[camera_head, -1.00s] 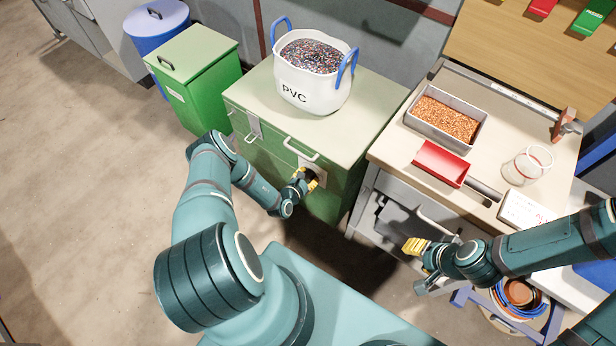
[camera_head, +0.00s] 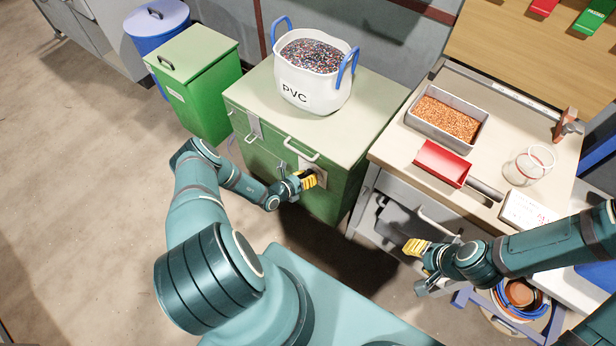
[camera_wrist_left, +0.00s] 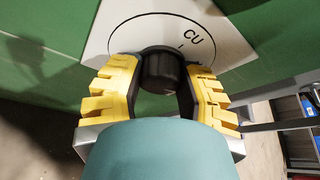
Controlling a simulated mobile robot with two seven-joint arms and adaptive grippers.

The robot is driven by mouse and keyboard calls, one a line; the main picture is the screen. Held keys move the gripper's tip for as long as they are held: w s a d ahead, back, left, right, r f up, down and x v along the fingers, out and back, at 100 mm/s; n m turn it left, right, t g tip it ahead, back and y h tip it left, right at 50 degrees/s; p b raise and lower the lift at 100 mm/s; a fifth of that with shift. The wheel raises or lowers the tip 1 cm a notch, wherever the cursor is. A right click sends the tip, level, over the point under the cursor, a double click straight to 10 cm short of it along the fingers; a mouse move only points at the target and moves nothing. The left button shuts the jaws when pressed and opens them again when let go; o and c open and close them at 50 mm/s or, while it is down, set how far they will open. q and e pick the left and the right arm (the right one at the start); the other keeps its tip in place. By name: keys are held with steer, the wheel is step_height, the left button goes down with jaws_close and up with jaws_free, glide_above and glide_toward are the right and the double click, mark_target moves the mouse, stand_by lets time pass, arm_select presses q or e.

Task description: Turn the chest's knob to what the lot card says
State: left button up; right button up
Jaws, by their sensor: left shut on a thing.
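The green chest (camera_head: 262,160) stands in the middle with a pale dial plate on its front. The black knob (camera_wrist_left: 162,72) sits on that plate (camera_wrist_left: 120,28) in the left wrist view. The letters "CU" show at the dial's upper right, near a short dark mark; the other markings are hidden or out of frame. My left gripper (camera_head: 308,180) is at the plate, its yellow fingers (camera_wrist_left: 160,92) shut on either side of the knob. My right gripper (camera_head: 416,246) hangs in front of the workbench, away from the chest; its finger gap is unclear. A white card (camera_head: 527,213) with red lettering, too small to read, lies on the bench.
A white "PVC" tub (camera_head: 313,84) stands on the chest. The workbench (camera_head: 399,152) at right holds a granule tray (camera_head: 467,136), a red scoop (camera_head: 440,164) and a glass jar (camera_head: 525,166). A green bin (camera_head: 205,90) is left of the chest. The left floor is clear.

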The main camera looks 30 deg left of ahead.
arm_select(q)
steer(key=shift+n+h, duration=0.6)
steer(key=shift+n, duration=0.4)
steer(key=o, duration=1.2)
steer(key=v, duration=1.2)
steer(key=shift+f, duration=0.3)
